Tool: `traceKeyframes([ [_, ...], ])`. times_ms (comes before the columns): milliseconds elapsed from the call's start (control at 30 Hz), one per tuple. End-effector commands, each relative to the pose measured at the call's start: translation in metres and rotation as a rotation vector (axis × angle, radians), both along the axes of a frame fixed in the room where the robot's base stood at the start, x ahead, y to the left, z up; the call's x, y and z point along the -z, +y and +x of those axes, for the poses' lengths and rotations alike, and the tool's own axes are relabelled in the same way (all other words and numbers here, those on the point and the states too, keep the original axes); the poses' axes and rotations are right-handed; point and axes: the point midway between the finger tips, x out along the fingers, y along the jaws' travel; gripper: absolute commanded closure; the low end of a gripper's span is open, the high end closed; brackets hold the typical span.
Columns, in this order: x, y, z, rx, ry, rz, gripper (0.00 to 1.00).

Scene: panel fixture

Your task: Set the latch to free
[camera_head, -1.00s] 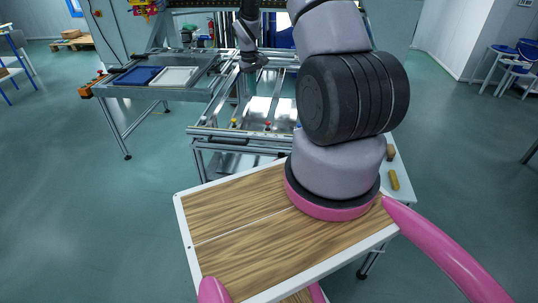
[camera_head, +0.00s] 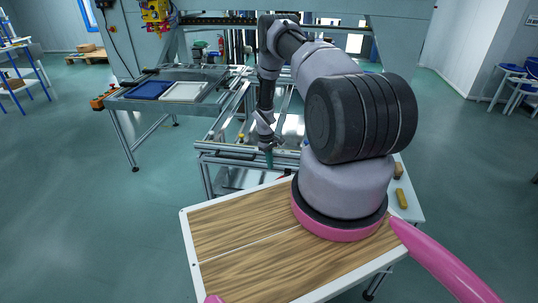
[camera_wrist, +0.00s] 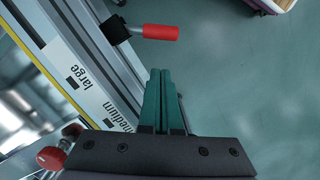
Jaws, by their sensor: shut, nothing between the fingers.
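My gripper (camera_wrist: 163,72) is shut and empty, its two green fingers side by side. In the head view my gripper (camera_head: 268,160) hangs at the near rail of the metal frame. In the wrist view a red-handled lever (camera_wrist: 160,32) on a black pivot block (camera_wrist: 115,30) sits on a light rail (camera_wrist: 90,65), just beyond the fingertips and apart from them. The rail is printed "large" and "medium"; no "free" label shows. A red knob (camera_wrist: 52,158) is at lower left, partly cut off by the gripper. I cannot tell which part is the latch.
A wood-topped table (camera_head: 225,235) stands in front, with my arm above its right side. A blue tray (camera_head: 148,90) and a white tray (camera_head: 184,92) lie on a bench at left. Floor at left is open.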

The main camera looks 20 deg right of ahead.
Motion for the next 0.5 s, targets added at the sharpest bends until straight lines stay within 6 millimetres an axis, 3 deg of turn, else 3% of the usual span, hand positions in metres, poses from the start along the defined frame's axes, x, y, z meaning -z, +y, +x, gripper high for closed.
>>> traceKeyframes([
  [33, 0.011, -0.001, -0.003, 0.0, 0.002, 0.0, 1.0],
  [200, 0.024, -0.009, -0.022, 0.001, 0.001, -0.001, 1.0],
  [500, 0.032, -0.012, -0.031, 0.0, -0.001, -0.001, 1.0],
])
